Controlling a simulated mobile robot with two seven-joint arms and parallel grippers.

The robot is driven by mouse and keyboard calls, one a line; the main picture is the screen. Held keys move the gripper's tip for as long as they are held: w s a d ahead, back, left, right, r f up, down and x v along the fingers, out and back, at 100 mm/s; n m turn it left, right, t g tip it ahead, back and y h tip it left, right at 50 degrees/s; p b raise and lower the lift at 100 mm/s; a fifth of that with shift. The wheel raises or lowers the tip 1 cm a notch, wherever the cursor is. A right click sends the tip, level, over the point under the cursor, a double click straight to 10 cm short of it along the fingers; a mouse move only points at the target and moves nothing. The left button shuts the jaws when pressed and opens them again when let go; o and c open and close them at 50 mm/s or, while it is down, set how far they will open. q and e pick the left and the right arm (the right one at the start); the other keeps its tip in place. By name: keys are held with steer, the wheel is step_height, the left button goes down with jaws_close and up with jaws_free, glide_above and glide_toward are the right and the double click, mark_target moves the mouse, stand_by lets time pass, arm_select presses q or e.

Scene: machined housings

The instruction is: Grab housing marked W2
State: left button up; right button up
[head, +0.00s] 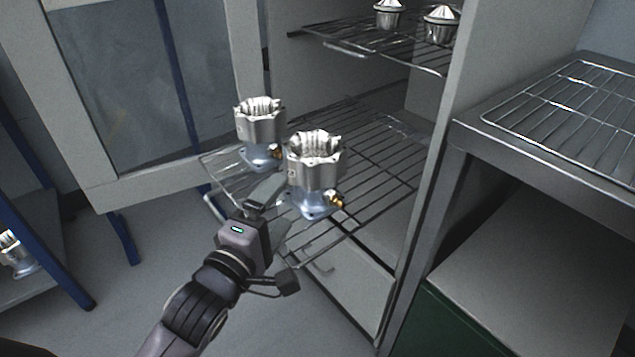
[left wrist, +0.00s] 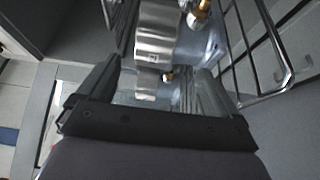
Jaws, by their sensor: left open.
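Two silver machined housings with toothed open tops, blue-grey bases and brass fittings stand upright on a pulled-out wire shelf (head: 385,180). The nearer housing (head: 315,168) is just right of my left gripper (head: 275,212); the farther housing (head: 260,125) is beyond it. Small marks on their sides are too small to read, so I cannot tell which is W2. My left gripper is open, low beside the nearer housing's base. In the left wrist view, a housing (left wrist: 156,32) with a small square mark shows beyond the fingers (left wrist: 160,82); contact is unclear. My right gripper is out of view.
Two more housings (head: 441,24) (head: 389,13) sit on the upper cabinet shelf (head: 355,42). The cabinet door (head: 150,165) stands open at left. A bench with an empty wire rack (head: 575,115) is at right. Another housing (head: 15,255) sits on a blue-legged rack at far left.

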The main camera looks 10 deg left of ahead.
mark_target(300, 174)
arm_select(q)
steer(key=shift+w+d+r+b, duration=0.15)
steer(key=shift+w+d, duration=0.1)
steer(key=shift+w, duration=0.8)
steer(key=shift+w+d+r+b, duration=0.1)
steer(key=shift+w+d+b, duration=0.1)
steer(key=shift+w, duration=0.9)
steer(key=shift+w+d+r+b, duration=0.15)
steer(key=shift+w+d, duration=0.1)
steer(key=shift+w, duration=0.8)
jaws_close()
steer(key=shift+r, duration=0.25)
